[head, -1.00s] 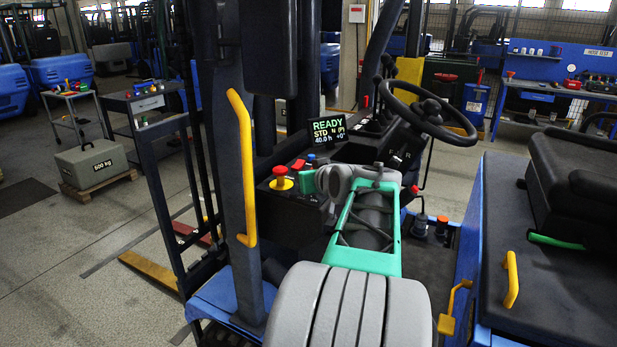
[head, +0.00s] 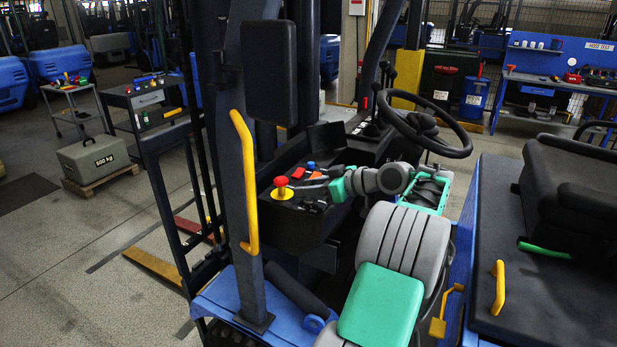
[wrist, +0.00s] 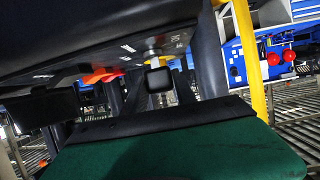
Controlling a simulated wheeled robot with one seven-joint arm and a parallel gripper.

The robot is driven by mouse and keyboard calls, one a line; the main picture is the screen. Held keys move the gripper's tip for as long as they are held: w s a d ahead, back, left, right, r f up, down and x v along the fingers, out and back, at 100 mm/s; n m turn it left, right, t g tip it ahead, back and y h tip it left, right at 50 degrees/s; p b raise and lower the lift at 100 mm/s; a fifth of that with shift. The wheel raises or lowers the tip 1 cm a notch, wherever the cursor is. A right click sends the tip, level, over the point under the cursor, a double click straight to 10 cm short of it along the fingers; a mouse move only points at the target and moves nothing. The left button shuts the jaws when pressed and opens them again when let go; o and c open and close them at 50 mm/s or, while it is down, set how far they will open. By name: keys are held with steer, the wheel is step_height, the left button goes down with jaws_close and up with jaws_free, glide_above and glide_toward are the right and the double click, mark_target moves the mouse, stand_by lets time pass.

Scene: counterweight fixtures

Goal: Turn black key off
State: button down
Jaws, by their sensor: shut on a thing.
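My gripper (head: 308,184) is low over the forklift's dark console in the head view, reaching left from my green wrist part. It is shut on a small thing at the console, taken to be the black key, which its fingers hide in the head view. The display behind the console (head: 325,136) is dark, with no readable text. In the wrist view, a black block (wrist: 160,79) on a light stem shows below the dark console underside; I cannot tell whether it is the key.
A red mushroom button on a yellow base (head: 281,188) stands just left of my gripper. Red and blue switches (head: 311,165) sit behind it. The steering wheel (head: 425,122) is to the right, and a yellow grab rail (head: 246,180) stands to the left.

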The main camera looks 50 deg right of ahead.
steer(key=shift+n+y+p, duration=0.3)
steer(key=shift+y+p, duration=0.05)
steer(key=shift+y, duration=0.05)
steer(key=c, duration=1)
jaws_free()
